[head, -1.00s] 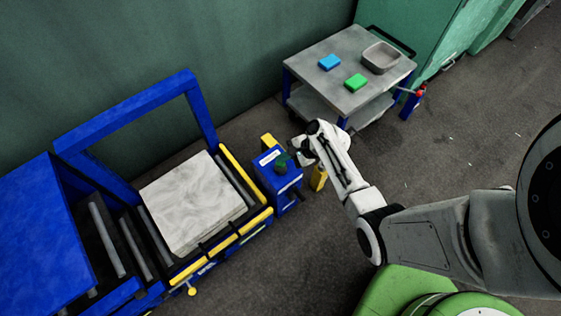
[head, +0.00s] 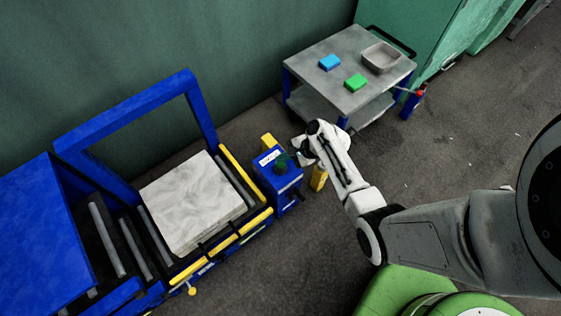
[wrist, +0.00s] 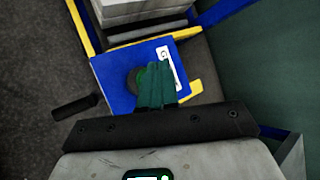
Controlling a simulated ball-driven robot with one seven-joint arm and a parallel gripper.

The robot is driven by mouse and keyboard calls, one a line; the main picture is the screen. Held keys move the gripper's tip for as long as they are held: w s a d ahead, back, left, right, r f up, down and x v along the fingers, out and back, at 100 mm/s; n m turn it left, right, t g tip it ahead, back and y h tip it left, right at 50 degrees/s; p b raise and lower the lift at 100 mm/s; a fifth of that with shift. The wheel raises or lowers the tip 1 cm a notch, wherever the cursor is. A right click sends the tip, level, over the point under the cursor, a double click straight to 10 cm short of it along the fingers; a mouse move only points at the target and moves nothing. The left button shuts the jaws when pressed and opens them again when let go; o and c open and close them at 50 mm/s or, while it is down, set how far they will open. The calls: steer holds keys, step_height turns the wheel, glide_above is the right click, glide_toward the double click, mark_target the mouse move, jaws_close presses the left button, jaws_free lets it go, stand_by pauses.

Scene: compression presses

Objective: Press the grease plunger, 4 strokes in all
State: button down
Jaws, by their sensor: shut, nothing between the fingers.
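The grease unit is a blue box (head: 278,181) with a white label, standing beside the press at the middle of the head view. It also fills the centre of the wrist view (wrist: 116,77). The plunger (wrist: 135,80) is a dark round knob on the box's top face, partly hidden behind my fingers. My gripper (wrist: 157,75) has dark green fingers, shut together with nothing held. Its tips lie over or right beside the knob, close to the label. Whether they touch the knob, and how far it is pressed in, I cannot tell.
A blue press with yellow rails holds a pale block (head: 193,201) left of the box. A grey cart (head: 340,92) with a blue block, a green block and a tray stands behind. A dark handle (wrist: 76,107) sticks out of the box's side. Open floor lies in front.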

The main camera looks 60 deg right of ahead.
mark_target(283, 163)
steer(key=shift+f, duration=0.1)
steer(key=shift+f, duration=0.35)
steer(key=shift+f+b, duration=0.9)
steer(key=shift+b, duration=0.1)
stand_by(1.1)
steer(key=shift+r, duration=0.1)
steer(key=shift+r+p, duration=1.2)
steer(key=shift+p, duration=0.15)
step_height(283, 163, up, 5)
steer(key=p, duration=0.5)
steer(key=shift+r, duration=0.1)
steer(key=shift+m, duration=0.3)
stand_by(1.9)
